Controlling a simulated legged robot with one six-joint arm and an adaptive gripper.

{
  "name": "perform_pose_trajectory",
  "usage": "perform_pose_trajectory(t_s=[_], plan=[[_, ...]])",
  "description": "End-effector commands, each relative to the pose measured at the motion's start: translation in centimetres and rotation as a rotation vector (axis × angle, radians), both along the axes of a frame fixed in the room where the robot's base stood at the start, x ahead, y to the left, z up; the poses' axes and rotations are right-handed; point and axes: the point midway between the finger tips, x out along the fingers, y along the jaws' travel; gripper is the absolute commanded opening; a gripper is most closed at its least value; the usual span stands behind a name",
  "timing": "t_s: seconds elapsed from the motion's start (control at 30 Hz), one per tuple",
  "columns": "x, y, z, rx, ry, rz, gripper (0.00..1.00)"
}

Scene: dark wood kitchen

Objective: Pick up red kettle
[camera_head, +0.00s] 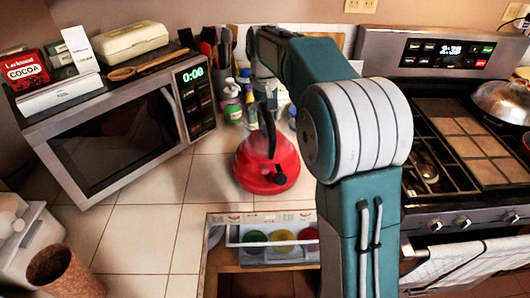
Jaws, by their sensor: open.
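The red kettle (267,168) stands upright on the white tiled counter, between the microwave and the stove. Its black handle (270,135) rises over the top, and its dark spout end points toward the front. My arm reaches in from the bottom right and bends down at the back. My gripper (267,104) is small and dark in this view, just above and behind the kettle's handle. It is open and seems to hold nothing. Its fingertips are hard to make out against the bottles, and I cannot tell whether they touch the handle.
A microwave (120,133) with boxes and a wooden spoon on top stands left. Bottles (232,103) and a utensil holder are behind the kettle. An open drawer (225,235) with coloured round items is in front. The stove (465,150) is right. Counter left of the kettle is clear.

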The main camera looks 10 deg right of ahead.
Motion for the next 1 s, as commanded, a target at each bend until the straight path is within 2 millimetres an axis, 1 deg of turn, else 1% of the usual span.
perform_pose_trajectory(t_s=[0.23,0.6,0.63,0.67,0.7,0.8,1.0], plan=[[0.00,-0.24,-0.31,0.002,0.000,-0.001,0.74],[0.01,-0.04,-0.48,0.000,0.000,-0.001,0.74],[0.01,-0.05,-0.48,0.000,0.000,-0.001,0.70],[0.01,-0.05,-0.48,0.000,0.000,-0.001,0.56],[0.01,-0.05,-0.48,0.000,0.000,-0.001,0.39],[0.01,-0.05,-0.48,0.000,0.000,-0.001,0.00],[0.05,-0.05,-0.25,0.001,-0.005,-0.001,0.00]])
